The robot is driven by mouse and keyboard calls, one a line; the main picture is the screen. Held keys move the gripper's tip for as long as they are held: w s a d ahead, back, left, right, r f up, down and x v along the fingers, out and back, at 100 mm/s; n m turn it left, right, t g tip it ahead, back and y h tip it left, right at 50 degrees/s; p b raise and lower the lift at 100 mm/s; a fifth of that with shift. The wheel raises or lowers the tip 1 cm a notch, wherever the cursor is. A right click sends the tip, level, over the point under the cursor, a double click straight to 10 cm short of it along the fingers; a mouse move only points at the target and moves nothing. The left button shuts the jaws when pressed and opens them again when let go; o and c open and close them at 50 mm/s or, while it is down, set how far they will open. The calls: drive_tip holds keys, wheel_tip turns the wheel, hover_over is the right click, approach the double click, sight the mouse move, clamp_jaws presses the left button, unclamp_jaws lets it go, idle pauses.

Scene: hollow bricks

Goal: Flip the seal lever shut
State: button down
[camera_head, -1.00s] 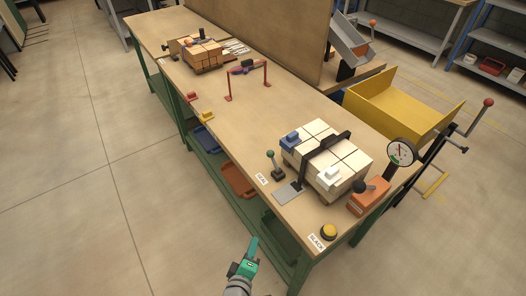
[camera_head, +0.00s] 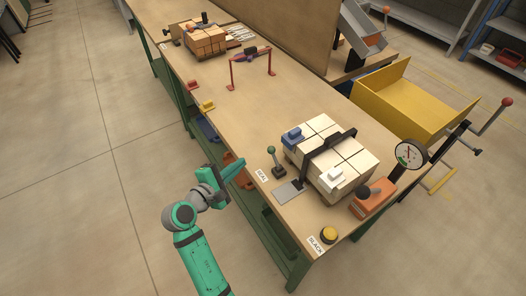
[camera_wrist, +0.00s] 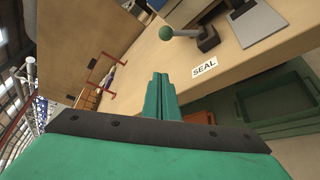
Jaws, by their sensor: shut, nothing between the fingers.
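The seal lever (camera_head: 275,158) is a short dark stick with a green ball knob on a black base, near the bench's front edge. It stands roughly upright, tilted a little to the left in the head view. A white SEAL label (camera_head: 262,175) lies in front of it. In the wrist view the lever's green knob (camera_wrist: 167,33) and the SEAL label (camera_wrist: 204,67) are ahead and to the right of the fingers. My gripper (camera_head: 238,168) is green, shut and empty, just off the bench's front edge, apart from the lever.
A strapped stack of pale bricks (camera_head: 347,172) stands behind the lever, with a grey plate (camera_head: 288,192) beside it. A yellow button (camera_head: 329,235), an orange device (camera_head: 370,200) and a gauge (camera_head: 411,152) are at the right. The bench left of the lever is mostly clear.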

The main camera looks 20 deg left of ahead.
sight(275, 158)
drive_tip(key=x, duration=1)
drive_tip(key=shift+w+d, duration=0.1)
drive_tip(key=shift+s+d+r, duration=0.55)
drive_tip(key=shift+d, duration=0.2)
drive_tip(key=shift+s+d+r, duration=0.35)
drive_tip(key=shift+d+r, duration=0.15)
drive_tip(key=shift+d, duration=0.2)
